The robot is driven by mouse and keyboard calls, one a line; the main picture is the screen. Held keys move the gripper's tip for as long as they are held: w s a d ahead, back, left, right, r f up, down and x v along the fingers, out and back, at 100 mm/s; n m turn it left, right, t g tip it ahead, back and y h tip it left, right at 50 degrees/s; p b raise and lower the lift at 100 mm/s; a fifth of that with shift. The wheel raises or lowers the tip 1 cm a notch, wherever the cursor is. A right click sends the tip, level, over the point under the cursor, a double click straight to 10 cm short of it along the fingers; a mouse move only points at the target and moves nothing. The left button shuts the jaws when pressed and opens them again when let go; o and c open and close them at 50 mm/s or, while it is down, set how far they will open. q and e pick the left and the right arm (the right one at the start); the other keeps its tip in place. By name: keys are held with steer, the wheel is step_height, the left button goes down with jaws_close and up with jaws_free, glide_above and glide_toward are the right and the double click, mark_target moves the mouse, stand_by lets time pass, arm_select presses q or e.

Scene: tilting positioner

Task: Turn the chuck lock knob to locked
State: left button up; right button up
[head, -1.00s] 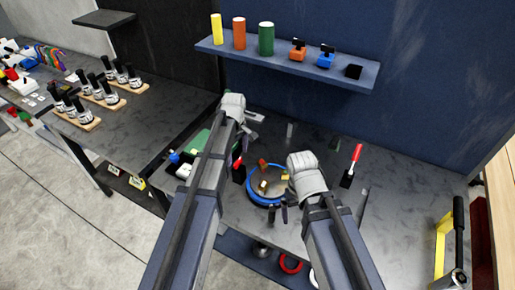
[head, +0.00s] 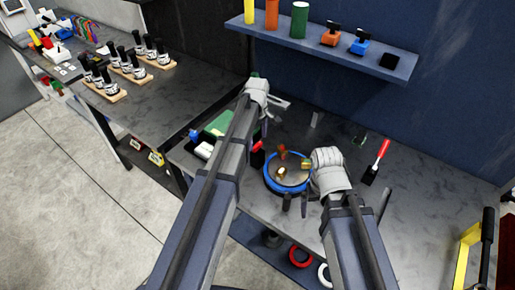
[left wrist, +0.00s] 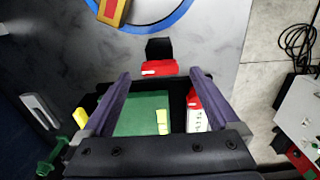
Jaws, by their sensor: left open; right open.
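The positioner's round plate with a blue rim (head: 267,184) stands on the table, with red and yellow blocks on it. Part of its rim also shows in the left wrist view (left wrist: 150,26). Left of it is a small black block with a red top (head: 257,156), seen in the left wrist view (left wrist: 158,68) just beyond my fingertips. I cannot tell for sure whether this is the chuck lock knob, nor its setting. My left gripper (head: 263,128) is open and empty above the table behind that block. My right gripper (head: 295,202) is open by the plate's near edge.
A red-handled lever on a black base (head: 375,162) stands to the right. A green area (left wrist: 142,112) lies below my left fingers beside a white and red item (left wrist: 196,112). A shelf (head: 330,48) with cylinders runs along the back wall. The right tabletop is mostly clear.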

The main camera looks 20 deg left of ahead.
mark_target(257, 148)
arm_select(q)
steer(key=shift+f+b, duration=0.95)
steer(key=shift+f, duration=0.5)
arm_select(e)
step_height(257, 148, down, 3)
steer(key=shift+r, duration=0.1)
arm_select(q)
steer(key=shift+c, duration=0.3)
steer(key=c, duration=1.3)
